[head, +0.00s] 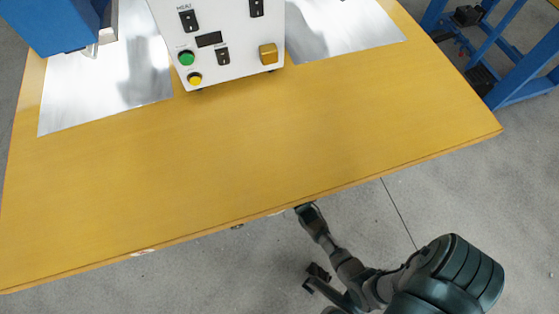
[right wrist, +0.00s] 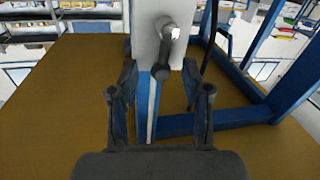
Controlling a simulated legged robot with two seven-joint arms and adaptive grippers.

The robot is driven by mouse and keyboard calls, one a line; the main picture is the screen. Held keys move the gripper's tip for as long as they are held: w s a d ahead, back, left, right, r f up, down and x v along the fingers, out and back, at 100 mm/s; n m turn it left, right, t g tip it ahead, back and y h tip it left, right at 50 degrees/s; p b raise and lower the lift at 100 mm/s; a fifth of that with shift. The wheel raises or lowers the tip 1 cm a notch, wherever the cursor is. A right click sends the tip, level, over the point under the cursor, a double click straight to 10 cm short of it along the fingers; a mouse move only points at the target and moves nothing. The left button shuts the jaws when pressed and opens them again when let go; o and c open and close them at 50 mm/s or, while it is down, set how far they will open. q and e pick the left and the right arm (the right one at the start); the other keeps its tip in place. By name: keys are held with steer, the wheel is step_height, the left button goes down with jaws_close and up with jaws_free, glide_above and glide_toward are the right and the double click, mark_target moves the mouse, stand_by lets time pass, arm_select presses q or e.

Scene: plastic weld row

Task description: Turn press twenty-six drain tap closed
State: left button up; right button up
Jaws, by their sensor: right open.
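A dark tap lever (right wrist: 162,50) is mounted on the face of a pale upright box (right wrist: 148,38) in the right wrist view. It hangs down from its pivot, tilted slightly, with a thick rounded knob at its lower end. My right gripper (right wrist: 159,82) is open, with one finger on each side of the knob and visible gaps to both. I cannot tell how far beyond the fingertips the lever lies. In the head view my right arm reaches up to the table's front edge, where its end (head: 306,208) is partly hidden. My left gripper is not seen.
The yellow-brown table (head: 270,140) has a wide clear front area. A white control panel (head: 215,45) with buttons stands at its back, between bright metal sheets (head: 110,80). Blue frame beams (right wrist: 225,120) stand close right of the tap in the right wrist view.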

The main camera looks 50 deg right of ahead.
steer(key=shift+a+r, duration=0.1)
steer(key=shift+a, duration=0.15)
steer(key=shift+c, duration=0.5)
steer(key=shift+a, duration=0.15)
steer(key=c, duration=0.8)
steer(key=shift+d+f, duration=0.2)
steer(key=shift+d, duration=0.25)
jaws_close()
steer(key=shift+a+n, duration=0.3)
steer(key=shift+n, duration=0.1)
steer(key=o, duration=0.9)
jaws_free()
steer(key=v, duration=1.2)
